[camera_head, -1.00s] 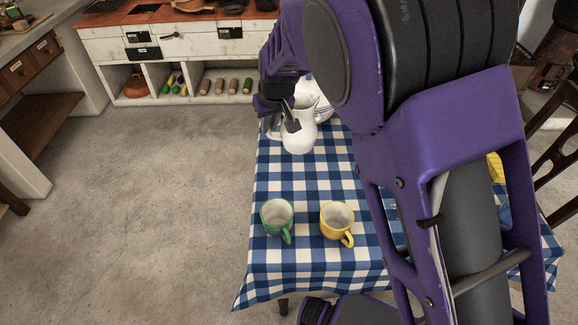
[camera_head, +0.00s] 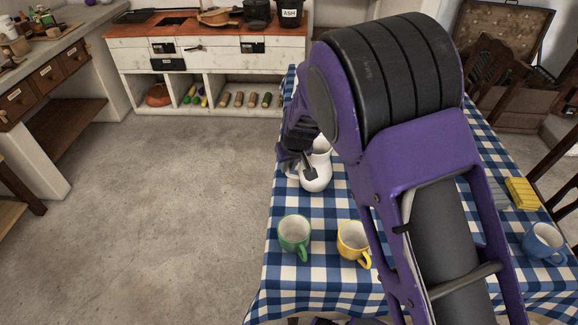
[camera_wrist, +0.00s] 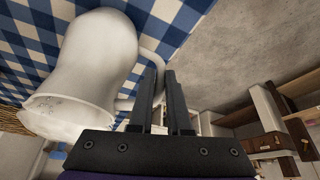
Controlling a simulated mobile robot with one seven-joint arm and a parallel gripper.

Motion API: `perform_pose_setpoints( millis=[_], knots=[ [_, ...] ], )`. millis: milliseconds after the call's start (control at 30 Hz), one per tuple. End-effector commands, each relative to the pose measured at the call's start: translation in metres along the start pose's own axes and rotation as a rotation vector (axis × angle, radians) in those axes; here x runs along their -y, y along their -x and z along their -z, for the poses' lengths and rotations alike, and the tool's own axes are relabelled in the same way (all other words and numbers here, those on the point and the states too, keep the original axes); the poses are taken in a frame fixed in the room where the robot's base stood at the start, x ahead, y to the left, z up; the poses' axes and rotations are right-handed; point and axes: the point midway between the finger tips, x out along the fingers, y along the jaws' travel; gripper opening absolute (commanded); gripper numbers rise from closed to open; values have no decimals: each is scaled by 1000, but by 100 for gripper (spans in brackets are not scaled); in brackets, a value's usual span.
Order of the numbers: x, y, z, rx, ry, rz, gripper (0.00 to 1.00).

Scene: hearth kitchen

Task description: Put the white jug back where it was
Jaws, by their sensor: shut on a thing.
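The white jug (camera_head: 318,176) is upright over the left side of the checked table, behind the green and yellow mugs. Whether its base touches the cloth I cannot tell. My gripper (camera_head: 308,170) is at its left side, partly in front of it. In the wrist view the jug (camera_wrist: 102,55) fills the upper left, with its mouth toward the lower left. The gripper's fingers (camera_wrist: 170,90) are shut on its handle (camera_wrist: 153,58), part of which they hide.
The green mug (camera_head: 293,231) and yellow mug (camera_head: 350,238) stand in front of the jug. A blue mug (camera_head: 541,241) and yellow sponge-like block (camera_head: 521,193) are at the right of the table (camera_head: 280,285). My arm hides the table's middle.

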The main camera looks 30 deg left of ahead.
Motion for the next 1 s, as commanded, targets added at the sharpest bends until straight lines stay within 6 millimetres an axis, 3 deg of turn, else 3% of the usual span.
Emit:
perform_pose_setpoints(
  millis=[367, 400, 567, 867, 1000],
  knots=[
    [-1, -5, 0, -6, 0, -1, 0],
    [0, -6, -2, -2, -1, -1, 18],
    [0, -5, -2, -2, -1, -1, 46],
    [0, -3, -1, -2, 0, -1, 46],
    [0, 8, 1, -4, 0, 0, 46]
  ],
)
